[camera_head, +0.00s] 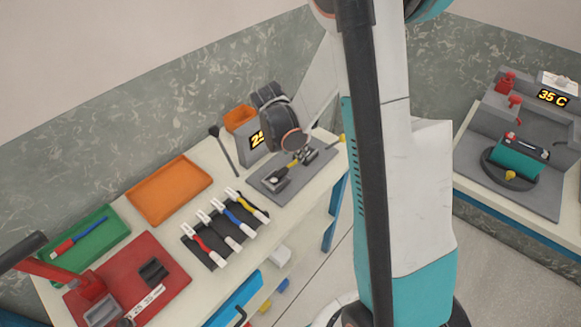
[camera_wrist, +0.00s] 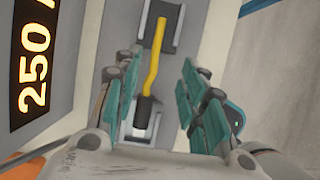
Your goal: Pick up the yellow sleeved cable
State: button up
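A yellow cable (camera_wrist: 153,70) with a dark end lies in grey holders on the grey fixture plate (camera_head: 262,181). It also shows in the head view (camera_head: 292,172), below my gripper. My gripper (camera_wrist: 160,68) is open, with green pads on both sides of the cable and a gap on each side. In the head view my gripper (camera_head: 301,157) is small and partly hidden by its own wrist. Another yellow-sleeved cable (camera_head: 247,205) with white ends lies on the dark rack (camera_head: 203,251), beside blue, pale and red ones.
A display box (camera_head: 250,136) reading 250 stands close beside the gripper, also in the wrist view (camera_wrist: 30,70). A thin dark post (camera_head: 225,150) and orange bin (camera_head: 240,117) are near.

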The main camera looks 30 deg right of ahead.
aim_at(291, 165)
jog(key=x, duration=0.1)
jog(key=b+x, duration=0.1)
jog(key=x, duration=0.1)
jog(key=b+x, duration=0.1)
jog(key=x, duration=0.1)
jog(key=shift+w+a, duration=0.2)
jog(key=shift+w, duration=0.1)
grip_shut()
